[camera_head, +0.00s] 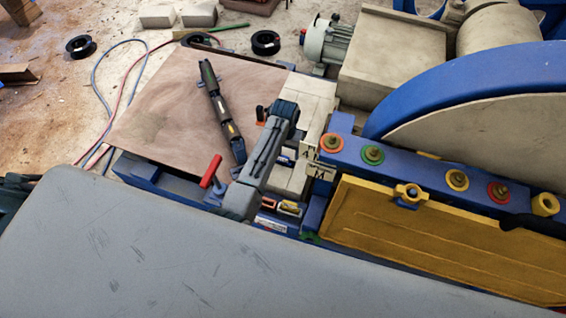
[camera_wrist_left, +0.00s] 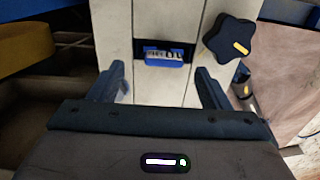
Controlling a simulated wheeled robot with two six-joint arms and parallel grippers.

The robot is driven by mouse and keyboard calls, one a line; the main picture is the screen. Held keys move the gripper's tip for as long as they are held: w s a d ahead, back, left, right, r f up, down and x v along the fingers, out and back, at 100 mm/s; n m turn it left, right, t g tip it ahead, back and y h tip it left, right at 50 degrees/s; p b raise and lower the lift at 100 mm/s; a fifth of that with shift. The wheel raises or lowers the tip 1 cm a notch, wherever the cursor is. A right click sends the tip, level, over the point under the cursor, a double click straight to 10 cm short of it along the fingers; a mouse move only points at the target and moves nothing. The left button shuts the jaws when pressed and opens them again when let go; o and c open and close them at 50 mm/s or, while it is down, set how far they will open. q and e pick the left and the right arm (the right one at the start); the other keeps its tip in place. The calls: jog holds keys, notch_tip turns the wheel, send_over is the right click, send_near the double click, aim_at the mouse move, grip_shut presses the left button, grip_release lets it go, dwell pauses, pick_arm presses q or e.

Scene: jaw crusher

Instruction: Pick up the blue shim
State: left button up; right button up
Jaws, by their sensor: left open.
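The blue shim (camera_wrist_left: 163,57) shows in the left wrist view as a small blue piece with a pale marking, seated in a dark slot between cream blocks. My left gripper (camera_wrist_left: 160,76) is open and empty. Its two dark fingers are apart, one to each side of the shim in that view, and the shim lies just beyond the fingertips. In the head view my left arm reaches over the cream blocks (camera_head: 315,90); I cannot clearly make out its fingertips or the shim there. My right gripper is not in view.
A black star knob (camera_wrist_left: 233,39) stands close to the right finger in the wrist view. A red T-handle (camera_head: 211,171), a yellow panel (camera_head: 440,235) and a blue flywheel rim (camera_head: 480,82) surround the work spot. A wooden board (camera_head: 165,110) lies to the left.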

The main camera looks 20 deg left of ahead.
aim_at(283, 156)
pick_arm(q)
jog(key=shift+a+f+p, duration=0.15)
jog(key=shift+f+p, duration=0.2)
jog(key=shift+f, duration=0.9)
jog(key=shift+a+f+p, duration=0.1)
jog(key=shift+f+p, duration=0.2)
jog(key=shift+f, duration=0.9)
jog(key=shift+r, duration=0.1)
grip_shut()
